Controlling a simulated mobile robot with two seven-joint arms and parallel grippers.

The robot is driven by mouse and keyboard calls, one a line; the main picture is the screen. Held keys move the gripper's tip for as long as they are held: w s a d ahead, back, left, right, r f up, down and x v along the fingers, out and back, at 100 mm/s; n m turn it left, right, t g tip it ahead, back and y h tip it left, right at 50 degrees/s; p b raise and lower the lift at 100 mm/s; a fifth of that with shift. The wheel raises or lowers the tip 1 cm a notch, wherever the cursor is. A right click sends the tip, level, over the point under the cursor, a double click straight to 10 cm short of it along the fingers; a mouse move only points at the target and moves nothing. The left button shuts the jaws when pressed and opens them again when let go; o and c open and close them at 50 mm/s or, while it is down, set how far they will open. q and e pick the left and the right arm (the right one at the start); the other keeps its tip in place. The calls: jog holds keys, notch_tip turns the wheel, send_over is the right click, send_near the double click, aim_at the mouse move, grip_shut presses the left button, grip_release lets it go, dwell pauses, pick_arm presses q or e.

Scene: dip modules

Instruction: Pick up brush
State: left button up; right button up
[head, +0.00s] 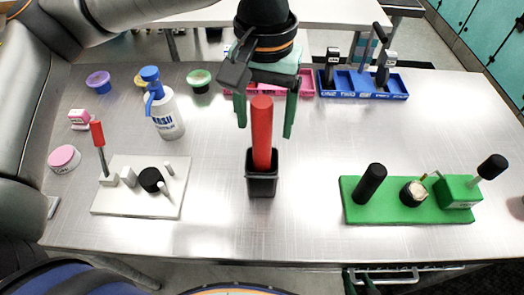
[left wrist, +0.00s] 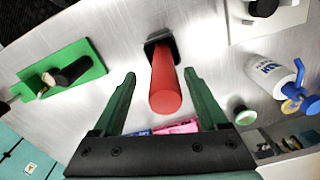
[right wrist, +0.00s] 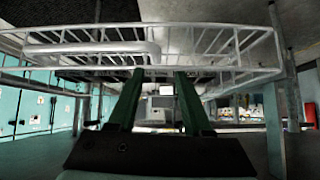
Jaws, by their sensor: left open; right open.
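The brush shows as a thick red handle (head: 262,130) standing upright in a square black holder (head: 262,183) mid-table; its lower end is hidden inside. In the left wrist view the red handle (left wrist: 165,88) lies between my fingers, with the black holder (left wrist: 160,40) beyond. My left gripper (head: 265,130) is open above the holder, one green finger on either side of the handle, with visible gaps. My right gripper (head: 361,282) is at the front table edge, low down. It is open and empty in the right wrist view (right wrist: 159,72).
A white board (head: 125,205) with a red-handled tool stands left, a green board (head: 405,215) with black-knobbed parts right. A blue-white bottle (head: 165,112), small bowls, and pink (head: 306,85) and blue (head: 345,90) trays lie behind. A wire rack (right wrist: 150,45) faces my right gripper.

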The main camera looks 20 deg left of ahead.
aim_at(262, 134)
pick_arm(q)
jog(key=f, duration=0.4)
jog(key=shift+a, duration=0.25)
grip_shut()
dwell(0.4)
